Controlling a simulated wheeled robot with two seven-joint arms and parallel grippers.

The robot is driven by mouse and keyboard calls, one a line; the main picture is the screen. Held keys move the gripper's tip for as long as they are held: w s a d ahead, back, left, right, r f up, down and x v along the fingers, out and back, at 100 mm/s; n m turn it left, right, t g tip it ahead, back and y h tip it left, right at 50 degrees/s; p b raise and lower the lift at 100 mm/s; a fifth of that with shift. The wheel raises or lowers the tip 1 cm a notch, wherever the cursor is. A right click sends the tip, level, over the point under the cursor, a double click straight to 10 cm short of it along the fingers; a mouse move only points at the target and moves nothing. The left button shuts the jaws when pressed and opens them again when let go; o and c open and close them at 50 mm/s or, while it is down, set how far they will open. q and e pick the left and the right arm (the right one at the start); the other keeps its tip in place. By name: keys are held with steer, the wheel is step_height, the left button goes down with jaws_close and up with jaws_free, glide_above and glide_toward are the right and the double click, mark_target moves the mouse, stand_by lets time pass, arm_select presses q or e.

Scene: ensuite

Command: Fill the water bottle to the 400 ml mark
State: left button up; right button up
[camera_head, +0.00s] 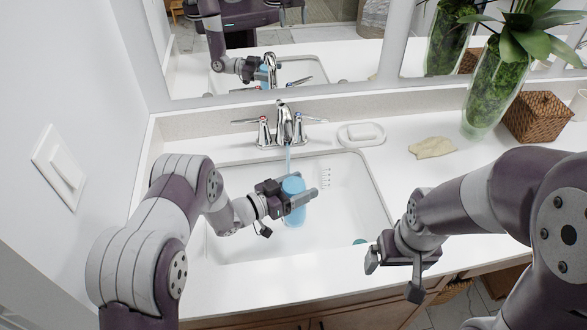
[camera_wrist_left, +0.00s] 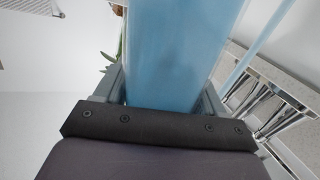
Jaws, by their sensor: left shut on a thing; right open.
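The blue water bottle (camera_head: 293,186) is over the sink basin, below the faucet (camera_head: 285,122). My left gripper (camera_head: 297,200) is shut around its body and holds it roughly upright. A thin blue water stream (camera_head: 289,156) falls from the spout to the bottle's top. In the left wrist view the blue bottle (camera_wrist_left: 180,50) stands between the fingers, with the stream (camera_wrist_left: 262,42) at its right. I cannot read the water level or a 400 ml mark. My right gripper (camera_head: 394,276) is open and empty above the counter's front edge.
The white sink (camera_head: 345,205) has faucet handles behind it. A soap dish (camera_head: 361,135), a tan cloth (camera_head: 433,148), a plant vase (camera_head: 486,95) and a wicker basket (camera_head: 538,118) stand right. A small teal thing (camera_head: 360,242) is at the basin's front right. A mirror backs the counter.

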arm_select(q)
steer(key=shift+r, duration=0.15)
steer(key=s+r+p, duration=0.4)
steer(key=r+p, duration=1)
steer(key=r, duration=0.2)
steer(key=shift+d, duration=0.4)
